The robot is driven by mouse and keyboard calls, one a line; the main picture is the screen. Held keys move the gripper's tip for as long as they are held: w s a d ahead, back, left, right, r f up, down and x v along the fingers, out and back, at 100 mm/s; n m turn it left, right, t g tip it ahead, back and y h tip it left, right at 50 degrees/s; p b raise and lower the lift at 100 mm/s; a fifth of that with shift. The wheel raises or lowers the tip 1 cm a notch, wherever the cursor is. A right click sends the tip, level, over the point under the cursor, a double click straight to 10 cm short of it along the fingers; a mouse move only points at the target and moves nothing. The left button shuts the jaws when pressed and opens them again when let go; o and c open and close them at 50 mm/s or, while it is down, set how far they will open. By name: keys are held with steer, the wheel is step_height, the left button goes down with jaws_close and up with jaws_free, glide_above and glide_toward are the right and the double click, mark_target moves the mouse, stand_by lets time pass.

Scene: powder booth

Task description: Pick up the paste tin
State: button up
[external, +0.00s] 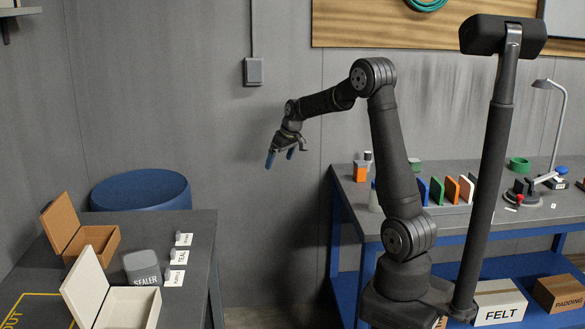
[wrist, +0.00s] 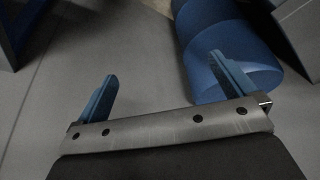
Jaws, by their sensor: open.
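I cannot single out the paste tin for certain. Several small grey pieces stand behind white label cards on the left table: one at the back (external: 184,240), one in the middle (external: 178,258) and one in front (external: 171,277). Their lettering is too small to read surely. A larger grey container marked SEALER (external: 142,267) stands just left of them. My gripper (external: 280,158) is open and empty, in the air above and right of that table, with its blue fingers pointing down. In the wrist view its fingers (wrist: 164,72) are spread, with nothing between them.
The left table (external: 205,232) also holds an open brown box (external: 95,243) and an open cream box (external: 125,308). A blue drum (external: 140,188) stands behind it; a blue round form (wrist: 235,65) shows in the wrist view. A workbench (external: 480,222) with coloured panels stands right.

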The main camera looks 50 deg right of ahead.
steer(key=shift+c, duration=0.4)
steer(key=shift+c, duration=1.4)
steer(key=s+d+m+h, duration=0.1)
steer(key=s+d+m, duration=0.15)
steer(key=d, duration=1.25)
steer(key=s+d+m+h, duration=0.15)
steer(key=s+d, duration=0.25)
steer(key=d, duration=1.1)
steer(key=s+d+m+h, duration=0.2)
steer(key=s+d+m, duration=0.3)
steer(key=s+d, duration=2.2)
glide_toward(414, 160)
steer(key=x, duration=0.4)
steer(key=shift+s+f, duration=0.25)
steer(key=shift+w+x, duration=0.2)
steer(key=shift+x, duration=2.75)
